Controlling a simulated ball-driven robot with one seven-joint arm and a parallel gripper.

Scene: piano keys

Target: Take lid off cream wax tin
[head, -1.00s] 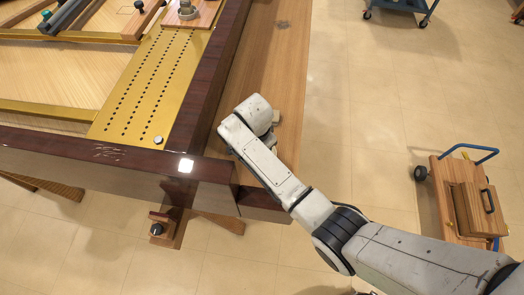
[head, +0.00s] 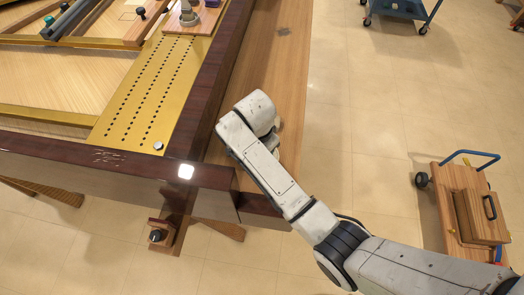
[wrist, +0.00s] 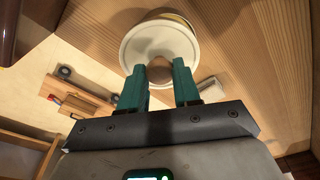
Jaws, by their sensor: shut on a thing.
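The cream lid (wrist: 158,42) is a round pale disc at the top of the wrist view. A yellowish curved edge of the wax tin (wrist: 184,18) shows just behind the lid's upper right rim. I cannot tell how far apart lid and tin are. In the head view my arm's end hides the gripper, lid and most of the tin, above the wooden key-side plank.
The wooden plank (head: 268,70) runs along the dark piano case rim (head: 222,75). A gold plate with holes (head: 140,95) lies left of it. A wooden trolley (head: 465,205) stands on the floor at right. A blue cart (head: 405,8) stands at top right. The floor between is clear.

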